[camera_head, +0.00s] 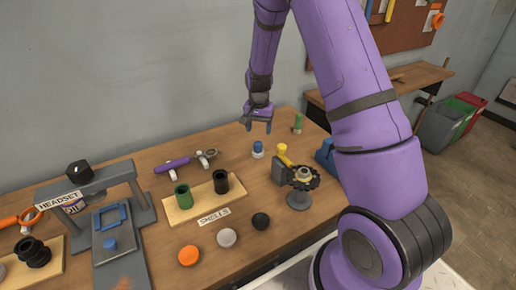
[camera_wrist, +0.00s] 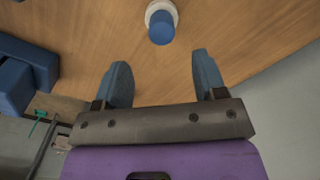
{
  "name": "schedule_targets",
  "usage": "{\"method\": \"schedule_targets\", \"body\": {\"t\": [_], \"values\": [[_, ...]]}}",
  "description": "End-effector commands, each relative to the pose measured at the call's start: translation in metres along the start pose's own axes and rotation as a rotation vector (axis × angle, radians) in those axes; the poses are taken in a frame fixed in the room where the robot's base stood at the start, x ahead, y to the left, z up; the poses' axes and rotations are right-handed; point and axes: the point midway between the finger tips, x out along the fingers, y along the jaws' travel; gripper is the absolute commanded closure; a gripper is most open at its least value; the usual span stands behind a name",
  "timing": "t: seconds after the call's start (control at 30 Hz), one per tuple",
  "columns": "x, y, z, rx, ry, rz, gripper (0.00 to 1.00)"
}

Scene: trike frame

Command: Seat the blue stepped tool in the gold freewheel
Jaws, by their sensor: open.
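The blue stepped tool (camera_head: 258,146) stands upright in a white base on the wooden bench. In the wrist view the tool (camera_wrist: 161,28) is seen from above, beyond my fingertips and roughly centred between their lines. My gripper (camera_head: 259,126) is open and empty above the bench, higher than the tool. Both spread fingers also show in the wrist view (camera_wrist: 161,66), apart from the tool.
A blue object (camera_head: 326,156) lies at the bench's right, and a green cylinder (camera_head: 297,123) stands behind. A wooden tray (camera_head: 203,205) with green and black cups is to the left.

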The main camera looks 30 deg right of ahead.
Motion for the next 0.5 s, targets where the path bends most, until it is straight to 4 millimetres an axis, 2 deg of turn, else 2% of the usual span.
{"method": "schedule_targets", "body": {"t": [0.1, 0.2, 0.5], "values": [[0.019, 0.001, 0.001, 0.000, -0.002, 0.002, 0.35], [0.029, 0.000, 0.001, 0.000, -0.002, 0.001, 0.35], [0.046, -0.001, 0.001, -0.001, -0.002, 0.000, 0.35]]}}
